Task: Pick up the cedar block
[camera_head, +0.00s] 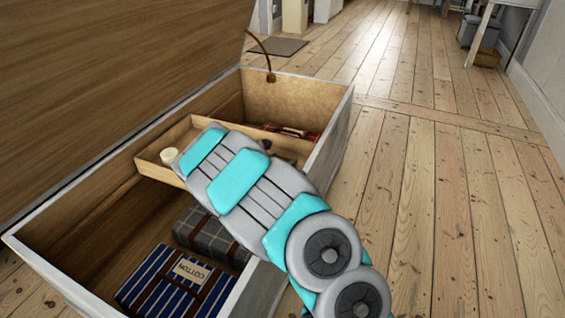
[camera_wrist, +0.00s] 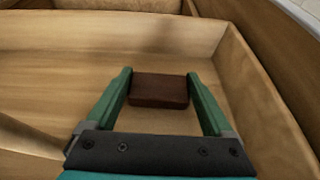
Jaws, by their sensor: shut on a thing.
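The cedar block is a small dark reddish-brown block (camera_wrist: 159,90) in the wrist view. It sits between the two green fingers of my gripper (camera_wrist: 160,88), which are shut on it from both sides. The block is over or in the shallow wooden tray (camera_wrist: 80,75); I cannot tell whether it touches the tray floor. The tray (camera_head: 150,150) spans the chest there.
A round cream-coloured item (camera_head: 169,156) sits at the tray's left end. A striped bundle labelled COTTON (camera_head: 165,285) and a grey checked one (camera_head: 205,235) lie on the chest floor. The raised lid (camera_head: 110,90) stands at left. Floorboards (camera_head: 440,200) at right are clear.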

